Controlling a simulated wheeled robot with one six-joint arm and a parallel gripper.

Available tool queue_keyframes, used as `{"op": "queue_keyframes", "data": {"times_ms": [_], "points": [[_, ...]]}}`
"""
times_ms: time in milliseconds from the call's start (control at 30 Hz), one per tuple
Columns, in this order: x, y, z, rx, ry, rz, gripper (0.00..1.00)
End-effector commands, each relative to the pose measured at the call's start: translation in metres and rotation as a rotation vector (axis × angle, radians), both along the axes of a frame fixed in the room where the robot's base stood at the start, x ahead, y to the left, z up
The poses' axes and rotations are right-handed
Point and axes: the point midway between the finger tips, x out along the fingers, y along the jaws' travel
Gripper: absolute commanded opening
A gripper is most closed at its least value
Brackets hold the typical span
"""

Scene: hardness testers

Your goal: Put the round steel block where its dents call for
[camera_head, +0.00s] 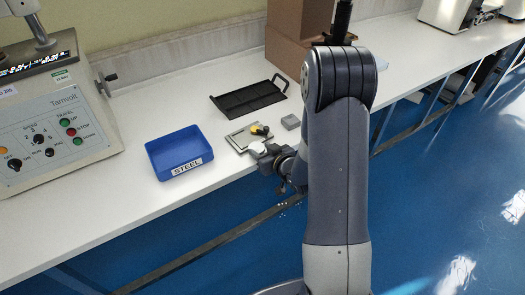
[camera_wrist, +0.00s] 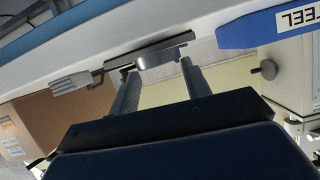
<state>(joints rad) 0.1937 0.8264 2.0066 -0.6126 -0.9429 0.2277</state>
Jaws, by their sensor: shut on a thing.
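My gripper (camera_head: 262,149) is shut on the round steel block (camera_head: 256,148), at the bench's front edge. In the wrist view the block (camera_wrist: 165,52) shows edge-on as a shiny disc between the two fingertips (camera_wrist: 158,66). Its dents cannot be made out. A blue bin (camera_head: 153,163) labelled STEEL stands to the left of my gripper, apart from it. The bin also shows at the upper right of the wrist view (camera_wrist: 240,33). A black tray (camera_head: 226,103) with a handle lies farther back on the bench.
A flat grey-framed plate (camera_head: 237,141) with a yellow and black item (camera_head: 260,130) lies just behind my gripper. A small grey block (camera_head: 290,122) sits to its right. A tester (camera_head: 65,105) stands at left, cardboard boxes (camera_head: 288,55) at back. Bare bench lies between bin and tray.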

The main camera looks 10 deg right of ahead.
Motion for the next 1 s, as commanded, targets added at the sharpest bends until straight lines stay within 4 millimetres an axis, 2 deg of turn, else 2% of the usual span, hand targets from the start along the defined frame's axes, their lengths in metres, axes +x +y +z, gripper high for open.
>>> {"op": "queue_keyframes", "data": {"times_ms": [33, 300, 567, 767, 833, 1000], "points": [[0.000, 0.000, 0.000, 0.000, 0.000, 0.000, 0.48], [0.000, 0.000, 0.000, 0.000, 0.000, 0.000, 0.68], [0.000, 0.000, 0.002, 0.000, 0.000, 0.000, 0.68], [0.000, 0.000, 0.016, 0.000, 0.000, 0.000, 0.68], [-0.015, -0.006, 0.016, 0.000, 0.001, -0.003, 0.68], [-0.051, -0.019, 0.031, 0.000, -0.001, -0.004, 0.68]]}}
